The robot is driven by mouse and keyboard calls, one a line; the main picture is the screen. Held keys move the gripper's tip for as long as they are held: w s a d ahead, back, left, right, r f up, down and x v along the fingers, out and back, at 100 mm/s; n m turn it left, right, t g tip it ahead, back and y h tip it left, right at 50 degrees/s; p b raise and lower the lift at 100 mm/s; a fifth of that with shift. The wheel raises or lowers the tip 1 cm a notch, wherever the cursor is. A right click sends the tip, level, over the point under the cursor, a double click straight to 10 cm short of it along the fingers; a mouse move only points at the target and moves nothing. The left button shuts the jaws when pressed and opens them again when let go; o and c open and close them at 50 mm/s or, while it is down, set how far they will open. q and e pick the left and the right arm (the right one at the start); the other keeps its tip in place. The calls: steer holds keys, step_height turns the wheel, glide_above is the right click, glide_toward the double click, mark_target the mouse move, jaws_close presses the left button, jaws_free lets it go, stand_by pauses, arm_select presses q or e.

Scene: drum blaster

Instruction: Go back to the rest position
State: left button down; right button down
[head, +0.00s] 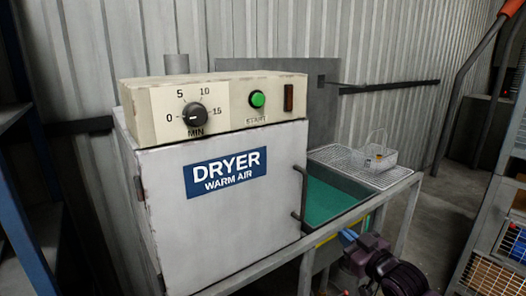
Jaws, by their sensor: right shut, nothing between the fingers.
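My right gripper (349,238) shows low in the head view, right of the dryer and in front of the metal stand. It is shut and empty, apart from the dryer handle in the picture. My left gripper is out of view. The white dryer (225,232) stands on the metal stand with its door shut. Its door handle (299,195) is a dark vertical bar on the right side. The dial (194,115) and green start button (257,99) are on the cream top panel, beside a dark reddish lamp (288,98).
A wire basket (371,158) with small items sits on a wire rack (345,166) beside a green-lined basin (328,205). A blue post (22,200) is at the left. Floor between stand and shelf is clear.

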steer(key=s+d+f+m+g+h, duration=0.2)
steer(key=s+d+f+m+h, duration=0.1)
steer(key=s+f, duration=1)
steer(key=s+d+f+m+g+h, duration=0.3)
steer(key=s+f, duration=1)
steer(key=s, duration=0.7)
steer(key=shift+d+h, duration=0.15)
steer(key=shift+h, duration=0.75)
steer(key=shift+s+f, duration=0.1)
